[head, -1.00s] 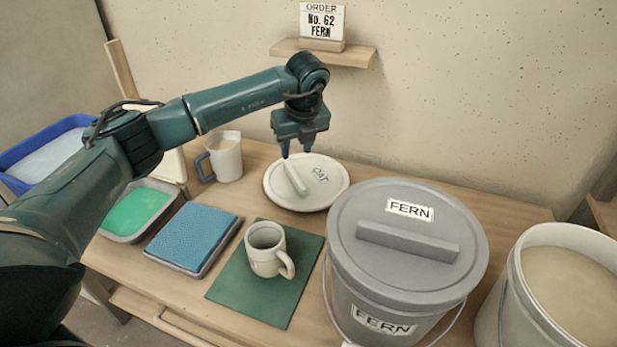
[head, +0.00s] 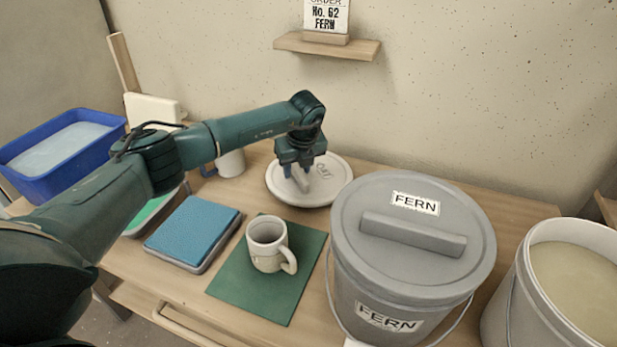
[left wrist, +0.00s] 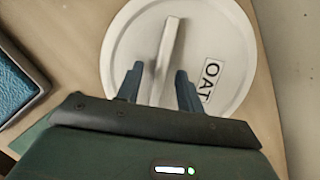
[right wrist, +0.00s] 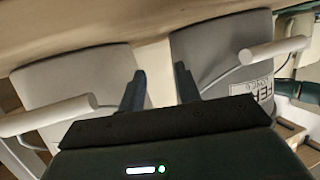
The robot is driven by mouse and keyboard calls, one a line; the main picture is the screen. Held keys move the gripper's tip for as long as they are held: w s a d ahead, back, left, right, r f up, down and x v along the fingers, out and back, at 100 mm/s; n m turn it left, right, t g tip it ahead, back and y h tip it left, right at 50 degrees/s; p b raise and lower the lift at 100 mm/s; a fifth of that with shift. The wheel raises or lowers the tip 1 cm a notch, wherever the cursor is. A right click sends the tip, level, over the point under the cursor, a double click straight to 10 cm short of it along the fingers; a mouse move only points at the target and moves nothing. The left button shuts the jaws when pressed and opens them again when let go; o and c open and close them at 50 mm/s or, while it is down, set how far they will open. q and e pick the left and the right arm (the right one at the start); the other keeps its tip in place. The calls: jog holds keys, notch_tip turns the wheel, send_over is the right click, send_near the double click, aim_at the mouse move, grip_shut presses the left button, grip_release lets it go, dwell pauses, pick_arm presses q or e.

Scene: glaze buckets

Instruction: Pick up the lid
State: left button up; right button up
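The white OAT lid (head: 325,187) lies flat on the table behind the green mat, its bar handle (head: 300,180) upward. It also shows in the left wrist view (left wrist: 222,40) with its handle (left wrist: 167,60) between my fingers. My left gripper (head: 300,171) is open, its two fingers on either side of the handle with gaps. A grey lid (head: 385,205) labelled FERN sits on the grey FERN bucket (head: 375,300). My right gripper (right wrist: 160,90) is open and empty; its wrist view shows the sides of two buckets.
A speckled mug (head: 267,248) stands on the green mat (head: 235,285). A blue sponge (head: 193,231) lies left of it. An open bucket (head: 575,285) of pale glaze stands at right. A jug (head: 231,163) is partly behind my left arm. A blue tub (head: 50,170) is at far left.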

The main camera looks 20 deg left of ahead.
pick_arm(q)
jog(key=shift+f, duration=0.15)
jog(key=shift+c, duration=0.4)
grip_shut()
